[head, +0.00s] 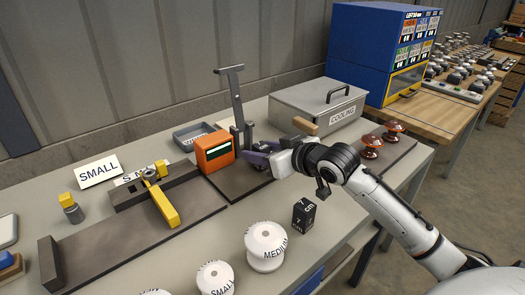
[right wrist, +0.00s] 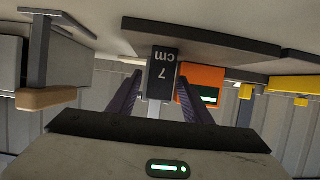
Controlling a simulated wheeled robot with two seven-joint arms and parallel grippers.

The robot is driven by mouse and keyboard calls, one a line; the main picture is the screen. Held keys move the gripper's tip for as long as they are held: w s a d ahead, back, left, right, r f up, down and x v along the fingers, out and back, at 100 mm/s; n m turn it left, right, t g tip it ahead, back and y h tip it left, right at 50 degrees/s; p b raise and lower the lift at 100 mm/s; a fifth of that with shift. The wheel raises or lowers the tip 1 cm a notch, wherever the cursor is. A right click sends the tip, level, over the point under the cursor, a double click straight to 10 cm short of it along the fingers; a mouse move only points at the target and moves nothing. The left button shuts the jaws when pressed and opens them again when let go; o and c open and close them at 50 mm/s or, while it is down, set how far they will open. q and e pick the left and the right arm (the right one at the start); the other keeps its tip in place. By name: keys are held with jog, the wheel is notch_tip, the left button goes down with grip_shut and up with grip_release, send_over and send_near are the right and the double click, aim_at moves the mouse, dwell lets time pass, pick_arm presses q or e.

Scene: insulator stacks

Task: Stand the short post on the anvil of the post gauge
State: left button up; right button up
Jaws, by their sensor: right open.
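The post gauge has an orange display box (head: 214,150), a grey upright with a T-shaped top (head: 236,98) and a dark base (head: 232,183). My right gripper (head: 254,157) is over the base, right of the orange box, with its dark purple fingers apart. In the right wrist view, which is upside down, a black block marked "7 cm" (right wrist: 162,72) shows between the open fingers (right wrist: 162,88). I cannot tell whether they touch it. The head view hides most of that spot. A black "7 cm" block (head: 304,215) also stands on the table front. My left gripper is out of view.
A grey COOLING box (head: 318,105) with a handle stands behind. Two brown insulators (head: 369,146) sit on a dark mat at right. White MEDIUM (head: 265,246) and SMALL (head: 215,278) spools stand in front. A fixture with a yellow lever (head: 162,205) is at left.

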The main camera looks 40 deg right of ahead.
jog(key=shift+r, duration=0.25)
jog(key=shift+s, duration=0.35)
jog(key=v, duration=1.1)
jog(key=shift+s, duration=0.1)
jog(key=shift+c, duration=0.4)
